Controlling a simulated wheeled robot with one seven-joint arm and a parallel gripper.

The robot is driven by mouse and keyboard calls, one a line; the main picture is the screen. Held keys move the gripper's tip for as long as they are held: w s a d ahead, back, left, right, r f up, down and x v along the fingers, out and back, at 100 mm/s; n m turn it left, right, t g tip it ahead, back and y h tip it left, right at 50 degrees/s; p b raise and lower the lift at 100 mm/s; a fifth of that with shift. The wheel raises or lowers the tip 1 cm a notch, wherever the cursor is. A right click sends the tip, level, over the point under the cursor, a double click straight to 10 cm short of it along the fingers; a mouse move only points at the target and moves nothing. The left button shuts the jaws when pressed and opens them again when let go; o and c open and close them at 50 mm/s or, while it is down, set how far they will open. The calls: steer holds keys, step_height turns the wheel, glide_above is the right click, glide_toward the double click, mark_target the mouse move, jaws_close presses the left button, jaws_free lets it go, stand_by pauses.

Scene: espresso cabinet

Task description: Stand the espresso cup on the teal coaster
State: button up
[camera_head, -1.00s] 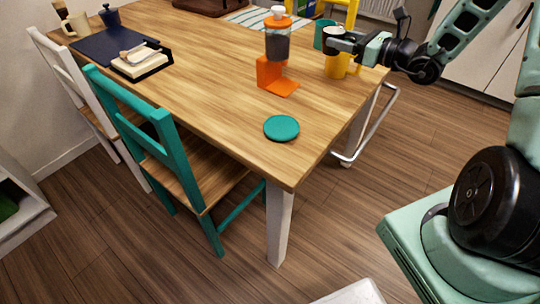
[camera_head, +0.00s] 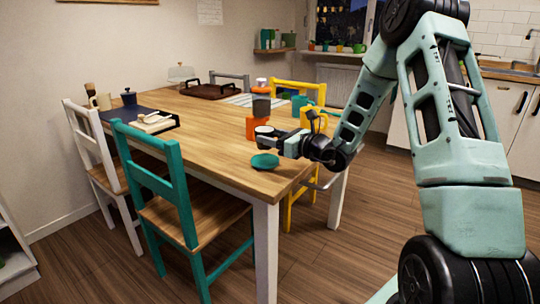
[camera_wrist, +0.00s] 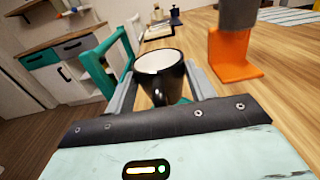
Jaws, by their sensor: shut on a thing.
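The espresso cup (camera_wrist: 158,82) is black outside and pale inside, and looks roughly upright in the wrist view. My gripper (camera_wrist: 157,92) is shut on it, with one finger on each side. In the head view the cup (camera_head: 264,131) and my gripper (camera_head: 270,142) are near the table's front right corner. The round teal coaster (camera_head: 264,161) lies on the table just below them in the picture. The cup appears held above the table; its exact height over the coaster is hard to tell. The cup's underside is hidden.
An orange stand with a dark-bodied container (camera_head: 261,104) is close behind the cup. A teal chair (camera_head: 178,200) is at the table's front side. The tabletop (camera_head: 215,140) left of the coaster is clear.

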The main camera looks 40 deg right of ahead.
mark_target(271, 148)
steer(key=shift+f+b, duration=0.35)
steer(key=shift+f, duration=1.65)
steer(key=shift+f, duration=0.1)
steer(key=shift+f, duration=0.15)
steer(key=o, duration=1)
